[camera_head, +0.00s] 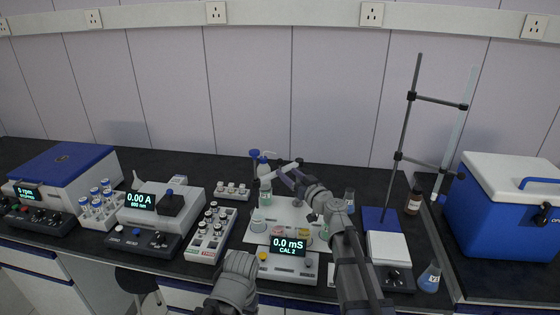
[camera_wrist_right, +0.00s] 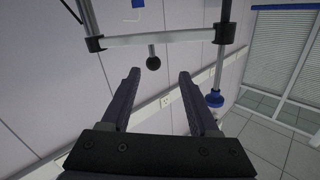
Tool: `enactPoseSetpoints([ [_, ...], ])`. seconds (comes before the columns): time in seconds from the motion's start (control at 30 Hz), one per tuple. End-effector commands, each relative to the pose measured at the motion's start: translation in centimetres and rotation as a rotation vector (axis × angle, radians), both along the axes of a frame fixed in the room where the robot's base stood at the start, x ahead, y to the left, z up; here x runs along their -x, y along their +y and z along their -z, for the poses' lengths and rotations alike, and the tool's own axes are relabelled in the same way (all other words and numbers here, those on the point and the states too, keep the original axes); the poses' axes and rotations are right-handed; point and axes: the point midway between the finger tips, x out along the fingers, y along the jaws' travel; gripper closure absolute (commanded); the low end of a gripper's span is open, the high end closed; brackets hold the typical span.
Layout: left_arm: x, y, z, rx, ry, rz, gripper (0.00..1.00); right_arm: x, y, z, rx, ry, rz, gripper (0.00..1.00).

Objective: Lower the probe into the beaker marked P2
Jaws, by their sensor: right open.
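My right gripper (camera_head: 284,177) is at the end of the arm reaching over the white tray (camera_head: 252,236). In the right wrist view the gripper (camera_wrist_right: 160,82) is open, its two dark fingers apart with nothing held between them. A black ball knob (camera_wrist_right: 153,62) on a short stem shows just beyond the fingertips, below a pale crossbar (camera_wrist_right: 160,38). A pale bar (camera_head: 272,174) lies by the fingers in the head view. Small beakers, one at the left (camera_head: 258,221), stand behind the meter. I cannot read which is P2. I cannot clearly make out the probe.
The meter (camera_head: 286,264) reads 0.0 mS, CAL 2. Left are vial racks (camera_head: 211,237) and an absorbance instrument (camera_head: 150,208). Right are a stirrer plate (camera_head: 388,248), a burette stand (camera_head: 404,125), a brown bottle (camera_head: 414,202), a labelled flask (camera_head: 429,277) and a blue cooler (camera_head: 500,215).

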Motion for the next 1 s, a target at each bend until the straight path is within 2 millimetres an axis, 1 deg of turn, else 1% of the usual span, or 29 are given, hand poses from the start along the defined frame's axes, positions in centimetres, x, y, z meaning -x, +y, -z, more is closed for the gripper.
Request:
enactPoseSetpoints([
  [0.03, 0.1, 0.0, 0.1, -0.005, 0.001, -0.001, 0.27, -0.3, -0.5, -0.1, -0.004, -0.008, 0.015, 0.39],
  [0.13, 0.2, 0.0, 0.1, -0.008, 0.001, -0.003, 0.27, -0.5, -0.9, -0.3, -0.007, -0.015, 0.028, 0.39],
  [0.27, 0.1, 0.0, 0.0, -0.007, 0.002, -0.003, 0.27, -0.6, -0.8, -0.3, -0.007, -0.016, 0.027, 0.39],
  [0.37, 0.1, 0.0, 0.0, -0.007, 0.002, -0.002, 0.27, -1.1, -0.5, -0.3, -0.008, -0.015, 0.026, 0.39],
  [0.57, 0.1, 0.0, 0.0, -0.007, 0.002, -0.002, 0.27, -3.2, 0.5, -0.3, -0.008, -0.014, 0.022, 0.39],
  [0.8, 0.1, 0.0, 0.0, -0.006, 0.001, -0.002, 0.27, -6.6, 2.0, -0.3, -0.008, -0.014, 0.022, 0.39],
  [0.9, 0.1, 0.0, 0.0, -0.006, 0.001, -0.002, 0.27, -7.4, 2.4, -0.3, -0.007, -0.014, 0.023, 0.39],
  [1.0, 0.1, 0.0, 0.0, -0.006, 0.001, -0.002, 0.27, -7.6, 2.5, -0.3, -0.007, -0.014, 0.024, 0.39],
])
